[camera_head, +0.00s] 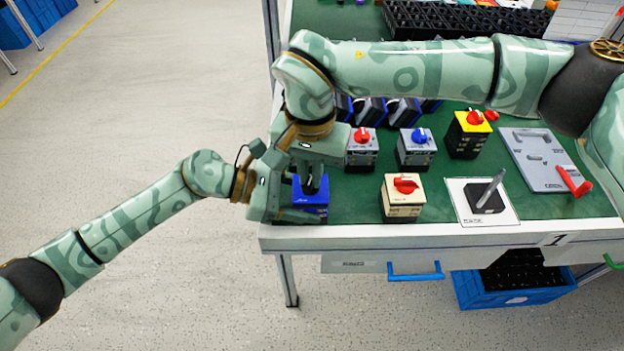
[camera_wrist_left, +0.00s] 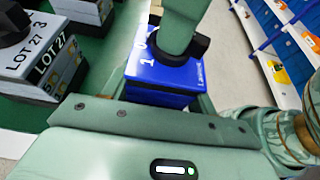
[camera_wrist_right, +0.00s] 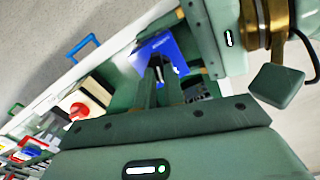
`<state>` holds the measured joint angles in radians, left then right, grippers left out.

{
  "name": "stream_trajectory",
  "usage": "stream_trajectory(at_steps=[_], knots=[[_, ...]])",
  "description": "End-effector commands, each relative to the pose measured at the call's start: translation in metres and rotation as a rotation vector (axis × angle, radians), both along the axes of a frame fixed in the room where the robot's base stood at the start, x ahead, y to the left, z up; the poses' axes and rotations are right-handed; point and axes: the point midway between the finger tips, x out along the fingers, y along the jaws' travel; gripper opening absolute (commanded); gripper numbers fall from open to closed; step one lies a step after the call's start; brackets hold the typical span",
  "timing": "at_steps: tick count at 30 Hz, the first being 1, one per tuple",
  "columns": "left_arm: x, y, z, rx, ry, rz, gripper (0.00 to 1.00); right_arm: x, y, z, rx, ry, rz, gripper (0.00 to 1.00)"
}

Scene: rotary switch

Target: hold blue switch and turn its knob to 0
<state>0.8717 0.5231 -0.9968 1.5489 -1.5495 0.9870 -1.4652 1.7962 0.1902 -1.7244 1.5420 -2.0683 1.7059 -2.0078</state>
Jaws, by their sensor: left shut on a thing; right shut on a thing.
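The blue switch (camera_head: 312,199) stands upright at the table's front left corner. It also shows in the left wrist view (camera_wrist_left: 148,71), with a white 1 on its top and a black knob (camera_wrist_left: 172,55). My left gripper (camera_head: 298,213) is low beside it, shut on its body from the left. My right gripper (camera_head: 311,186) reaches down from above, shut on the knob. Its fingers show over the blue top in the right wrist view (camera_wrist_right: 163,82). The fingers hide most of the knob, so its exact pointing is hard to tell.
A beige switch with red knob (camera_head: 403,196) stands to the right. Grey switches with a red knob (camera_head: 361,150) and a blue knob (camera_head: 416,149) stand behind, near a yellow-topped switch (camera_head: 468,135). The table's front edge (camera_head: 420,236) is close.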

Motion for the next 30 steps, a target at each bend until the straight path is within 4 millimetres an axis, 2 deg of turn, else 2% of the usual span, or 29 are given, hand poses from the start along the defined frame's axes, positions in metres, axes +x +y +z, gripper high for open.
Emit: stream_trajectory(at_steps=[3,4,6,16,30], knots=[[0.000,0.000,0.000,0.001,0.000,0.001,0.34,0.001,0.000,0.001,-0.003,-0.002,0.277,0.00],[0.000,0.000,0.000,0.001,0.000,0.001,0.34,0.000,0.000,0.000,-0.001,-0.001,0.290,0.16],[0.000,0.000,0.000,0.001,0.000,0.001,0.34,0.000,0.000,0.000,0.000,0.001,0.282,0.33],[0.000,0.000,0.000,0.001,0.000,0.001,0.34,0.000,0.000,0.003,0.000,-0.001,0.278,0.33],[0.000,0.000,0.000,0.001,0.000,0.000,0.34,0.000,0.000,0.045,0.001,-0.002,0.278,0.33]])
